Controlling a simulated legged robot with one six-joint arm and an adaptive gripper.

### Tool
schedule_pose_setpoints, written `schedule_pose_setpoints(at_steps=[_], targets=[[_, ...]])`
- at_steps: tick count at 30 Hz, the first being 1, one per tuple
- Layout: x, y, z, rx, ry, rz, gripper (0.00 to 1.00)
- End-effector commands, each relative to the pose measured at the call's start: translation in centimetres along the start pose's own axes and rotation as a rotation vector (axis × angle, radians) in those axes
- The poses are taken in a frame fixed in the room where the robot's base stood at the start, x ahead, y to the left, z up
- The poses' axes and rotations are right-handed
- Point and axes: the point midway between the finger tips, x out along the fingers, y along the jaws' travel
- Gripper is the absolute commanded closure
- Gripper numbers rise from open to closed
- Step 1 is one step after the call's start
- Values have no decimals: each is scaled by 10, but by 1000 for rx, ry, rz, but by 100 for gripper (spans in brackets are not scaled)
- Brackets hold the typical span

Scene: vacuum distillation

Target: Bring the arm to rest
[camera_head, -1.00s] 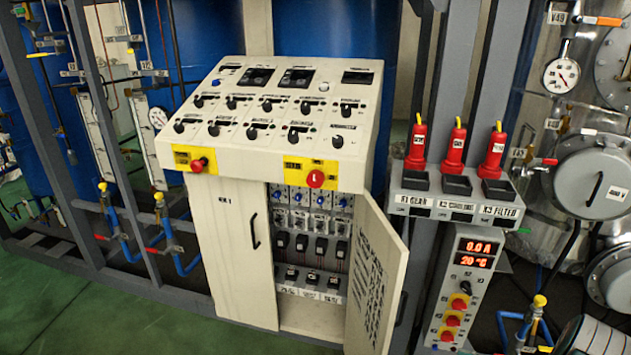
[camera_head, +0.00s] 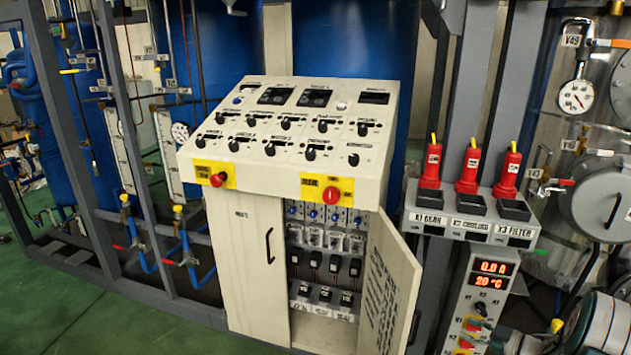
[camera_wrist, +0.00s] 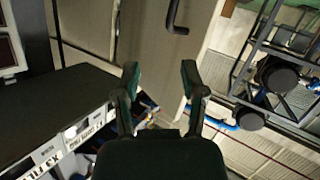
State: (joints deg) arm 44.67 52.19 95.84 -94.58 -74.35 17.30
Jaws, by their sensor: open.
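My gripper (camera_wrist: 160,80) shows in the wrist view with its two dark fingers spread apart and nothing between them. Behind the fingers is a grey-brown panel (camera_wrist: 150,45) with a black handle (camera_wrist: 176,16) at the top. A dark block with white label strips (camera_wrist: 75,140) fills the lower left of that view. I cannot clearly make out my gripper in the head view.
In the head view stands a cream control cabinet (camera_head: 240,285) with its right door (camera_head: 390,280) swung open. To its right are a shelf with red plugs (camera_head: 467,172), a panel with red digits (camera_head: 490,275) and a metal vessel (camera_head: 600,190). Green floor (camera_head: 110,310) is clear at lower left.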

Motion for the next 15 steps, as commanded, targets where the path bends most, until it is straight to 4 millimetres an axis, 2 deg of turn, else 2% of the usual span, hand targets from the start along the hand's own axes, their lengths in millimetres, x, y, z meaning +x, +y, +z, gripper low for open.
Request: schedule_pose_setpoints(at_steps=[1,7,11,15], targets=[[7,12,-22,-32,-37,46,46],[20,51,-94,-103,-195,264,46],[19,62,-141,-112,-285,399,46],[11,60,-189,-92,-371,531,46]])
